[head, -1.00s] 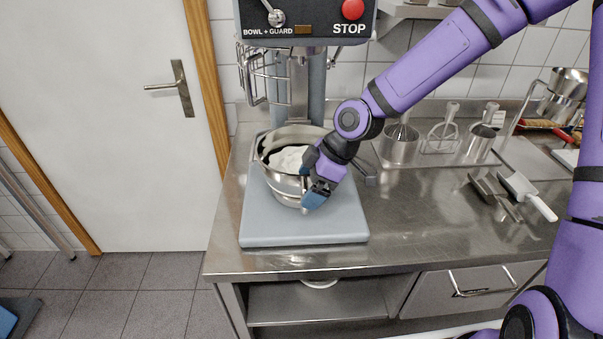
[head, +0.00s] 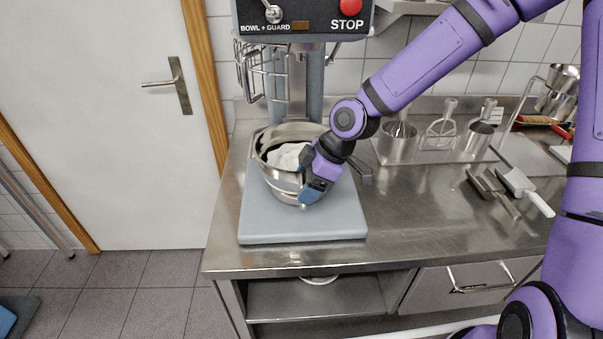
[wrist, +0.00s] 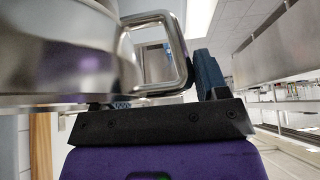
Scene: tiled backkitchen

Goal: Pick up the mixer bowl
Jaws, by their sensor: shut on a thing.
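The mixer bowl (head: 283,181) is shiny steel with white stuff inside. It is at the mixer, above the grey base plate (head: 262,228). I cannot tell whether it touches the plate. My gripper (head: 313,188) is at the bowl's right front side and shut on its handle. In the wrist view the bowl's steel wall (wrist: 60,55) fills the upper left. Its looped handle (wrist: 185,55) runs down to the jaws, beside a dark blue finger (wrist: 208,75). My gripper hides part of the bowl's right side.
The mixer head with its STOP button (head: 351,6) and wire guard (head: 262,70) is above and behind the bowl. A lever (head: 363,172) is just right of my gripper. The counter's front middle is clear.

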